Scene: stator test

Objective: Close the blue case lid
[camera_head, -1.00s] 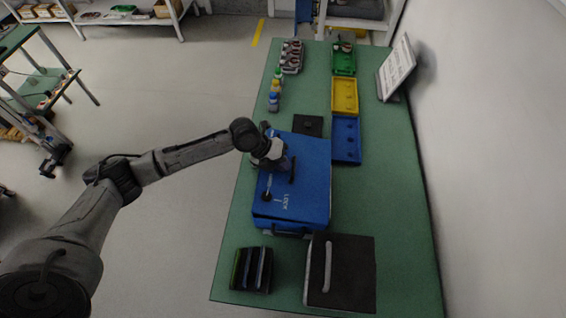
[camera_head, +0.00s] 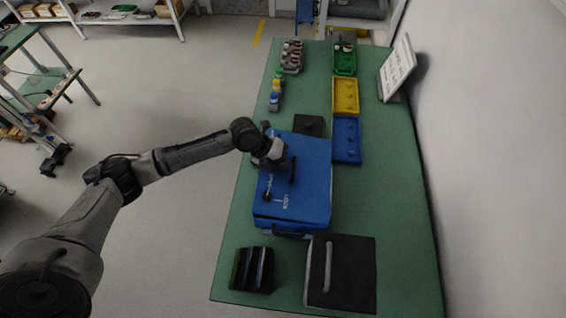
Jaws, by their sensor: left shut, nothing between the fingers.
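The blue case (camera_head: 302,203) stands on the green table, with its lid lying across the top, flat or nearly flat. I cannot tell whether its rim is fully seated. The lid bears white lettering and a dark round knob (camera_head: 267,196). A dark handle (camera_head: 289,235) shows at the case's near side. My left gripper (camera_head: 292,174) is shut and empty, over the left-middle part of the lid. I cannot tell whether it touches the lid. My right gripper is not in view.
A black box (camera_head: 352,272) and a dark slotted holder (camera_head: 252,268) stand near the case. Blue (camera_head: 346,140), yellow (camera_head: 345,96) and green (camera_head: 344,60) trays line the far part. Small bottles (camera_head: 275,92) stand far left. The table's right strip is clear.

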